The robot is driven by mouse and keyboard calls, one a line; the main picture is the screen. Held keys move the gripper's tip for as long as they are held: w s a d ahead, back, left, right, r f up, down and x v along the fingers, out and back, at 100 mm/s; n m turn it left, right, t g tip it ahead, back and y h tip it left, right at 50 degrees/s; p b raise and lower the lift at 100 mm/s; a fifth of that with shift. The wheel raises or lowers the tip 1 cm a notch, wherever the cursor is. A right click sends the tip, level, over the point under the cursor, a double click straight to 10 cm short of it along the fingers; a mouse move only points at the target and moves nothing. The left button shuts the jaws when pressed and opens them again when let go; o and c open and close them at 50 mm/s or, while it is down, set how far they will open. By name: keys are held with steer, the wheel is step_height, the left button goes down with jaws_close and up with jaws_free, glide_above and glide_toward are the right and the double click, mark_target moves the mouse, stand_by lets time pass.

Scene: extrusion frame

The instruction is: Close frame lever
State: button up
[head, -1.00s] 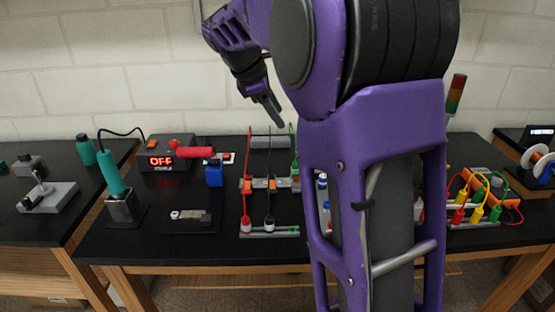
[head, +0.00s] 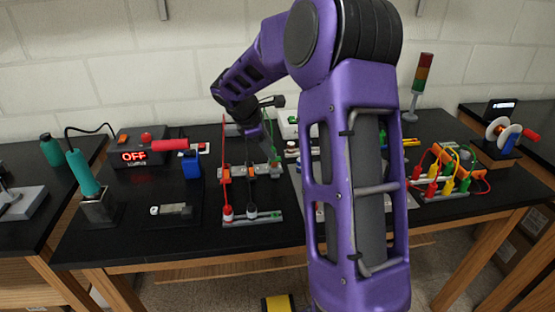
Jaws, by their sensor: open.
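A frame of grey extrusion rails (head: 268,218) stands on the black table, left of my arm. Thin red, black and green upright parts run along it, with orange blocks on its middle rail. I cannot tell which part is the lever, or its position. My gripper (head: 262,138) is over the back of the frame, close to the upright black and green parts. It is open, but its fingers are small and partly lost against the dark table. I cannot tell whether it touches anything. My arm hides the table right of the frame.
Left of the frame are a red-handled blue device (head: 191,164), a box reading OFF (head: 133,156) and a teal-handled tool in a stand (head: 84,174). On the right are a wired block (head: 440,180) and a signal tower (head: 421,85). The front table strip is mostly clear.

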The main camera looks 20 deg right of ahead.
mark_target(278, 159)
steer(key=x, duration=0.7)
steer(key=shift+f, duration=0.2)
jaws_close()
